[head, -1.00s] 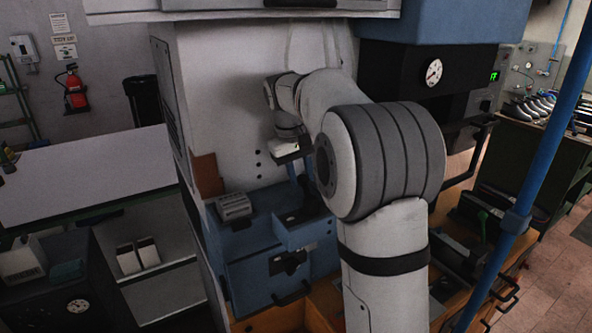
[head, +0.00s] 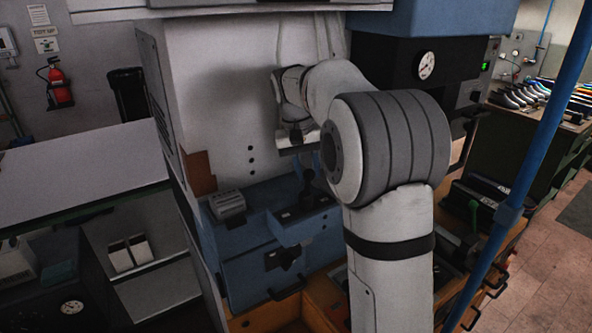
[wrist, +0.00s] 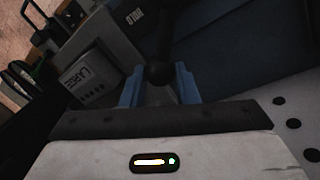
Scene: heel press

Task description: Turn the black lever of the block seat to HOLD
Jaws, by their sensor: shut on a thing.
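The black lever (head: 308,182) stands on the blue block seat (head: 285,232), its round knob just below my gripper (head: 307,164). In the wrist view the black ball knob (wrist: 160,74) sits between the two blue fingers of my gripper (wrist: 159,88), which is shut on it. The lever's shaft runs from the knob toward the top of that view. A dark plate with white letters, seemingly HOLD upside down (wrist: 134,19), lies left of the shaft. My arm hides the right part of the seat in the head view.
A dark star-shaped knob (head: 290,257) sticks out of the blue front. A pale machine wall (head: 215,100) rises behind. A blue post (head: 530,140) stands right of my arm.

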